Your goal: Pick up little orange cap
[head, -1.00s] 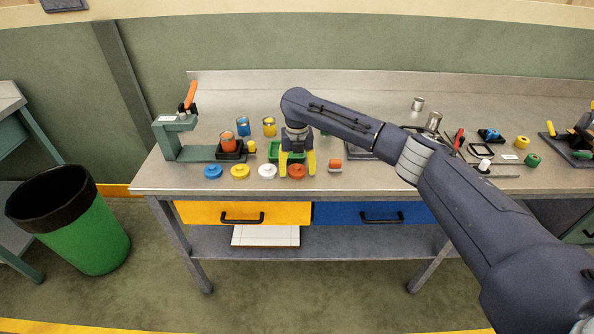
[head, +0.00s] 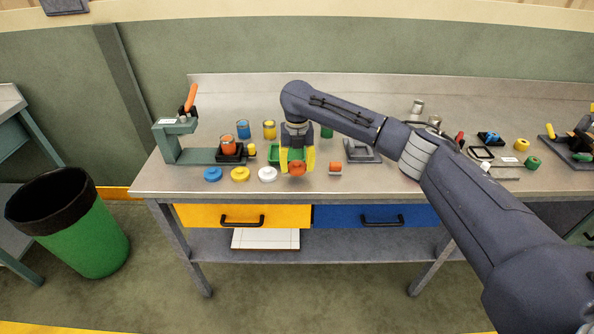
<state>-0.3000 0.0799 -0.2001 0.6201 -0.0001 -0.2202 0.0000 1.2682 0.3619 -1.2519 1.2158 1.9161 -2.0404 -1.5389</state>
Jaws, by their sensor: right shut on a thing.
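The little orange cap (head: 297,168) is a round, dark orange disc near the front edge of the workbench. My right gripper (head: 298,163) points down with its yellow fingers closed around the cap, one on each side. The cap appears slightly above the bench top; the exact gap is hard to tell. My left gripper is not in view.
White (head: 267,174), yellow (head: 240,174) and blue (head: 213,174) caps lie in a row to the left. A press-like fixture (head: 176,140) stands at the left.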

